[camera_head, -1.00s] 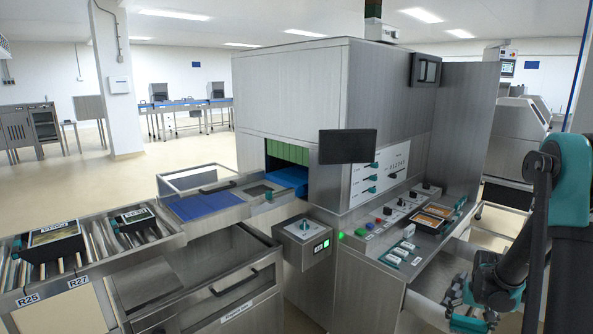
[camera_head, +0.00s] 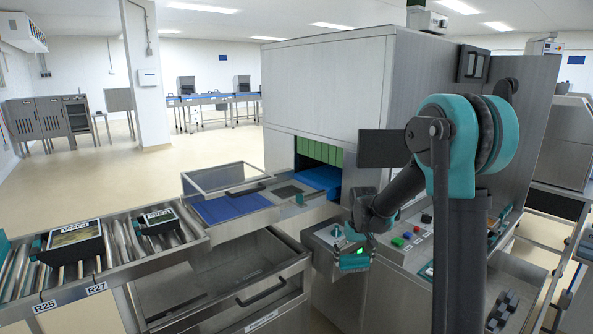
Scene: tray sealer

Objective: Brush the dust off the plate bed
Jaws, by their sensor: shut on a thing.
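The tray sealer's infeed deck (camera_head: 250,222) runs out to the left of the tunnel mouth. It carries dark blue plates (camera_head: 228,208) and a grey bed section with a dark panel (camera_head: 289,191), beside the blue belt (camera_head: 320,178). I cannot tell which part is the plate bed, and dust is too small to make out. My gripper (camera_head: 352,250) points down, in front of the small control box at the deck's right end. It is shut on a small teal thing (camera_head: 355,263), perhaps the brush. The gripper and arm hide much of it.
A roller conveyor (camera_head: 185,236) with black trays (camera_head: 75,243) stands at left. An open steel drawer (camera_head: 275,296) lies below the deck. The sealer housing (camera_head: 330,85), a dark screen (camera_head: 384,148) and the control panel (camera_head: 400,250) are close to my arm. The floor at back left is clear.

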